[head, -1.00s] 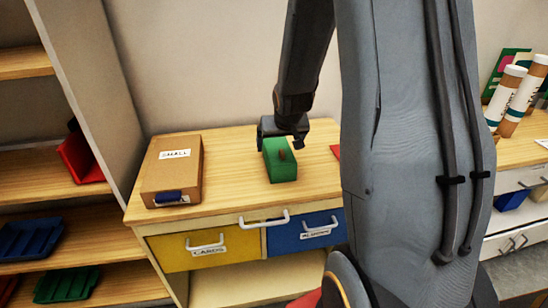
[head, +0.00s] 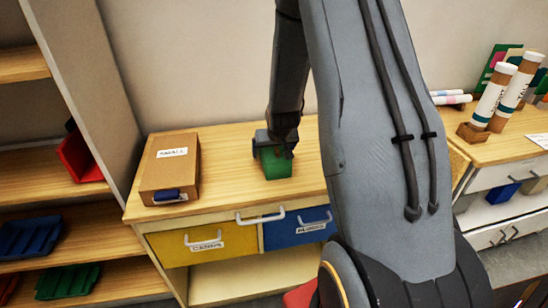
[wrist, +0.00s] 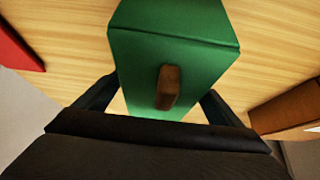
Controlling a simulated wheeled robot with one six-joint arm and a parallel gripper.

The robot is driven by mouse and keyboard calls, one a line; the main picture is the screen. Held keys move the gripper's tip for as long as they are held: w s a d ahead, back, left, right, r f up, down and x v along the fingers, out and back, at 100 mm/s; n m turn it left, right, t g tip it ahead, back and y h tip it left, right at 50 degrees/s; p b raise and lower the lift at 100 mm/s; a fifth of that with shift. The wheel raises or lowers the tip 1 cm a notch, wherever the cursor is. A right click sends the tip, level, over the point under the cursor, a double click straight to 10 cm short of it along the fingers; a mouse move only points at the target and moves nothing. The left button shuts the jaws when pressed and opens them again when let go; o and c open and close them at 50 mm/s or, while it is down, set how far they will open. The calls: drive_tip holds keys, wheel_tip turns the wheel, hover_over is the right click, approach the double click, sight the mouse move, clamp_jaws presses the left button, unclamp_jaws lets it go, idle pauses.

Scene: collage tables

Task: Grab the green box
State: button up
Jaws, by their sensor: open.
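The green box (head: 277,166) sits on the wooden tabletop in the head view, partly hidden by my gripper. In the wrist view the green box (wrist: 180,50) shows large, with a brown handle on its face. My gripper (head: 276,148) is over the box's far part. In the wrist view my gripper (wrist: 158,100) is open, with one finger on each side of the box. I cannot tell whether the fingers touch it.
A brown box labelled "SMALL" (head: 171,168) stands to the left on the tabletop (head: 225,190). Yellow (head: 203,245) and blue (head: 298,228) drawers with handles are below. Shelves with bins (head: 85,158) stand at the left. A red thing (wrist: 18,50) shows in the wrist view.

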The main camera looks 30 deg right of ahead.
drive_tip(key=c, duration=1.2)
drive_tip(key=shift+r, duration=0.1)
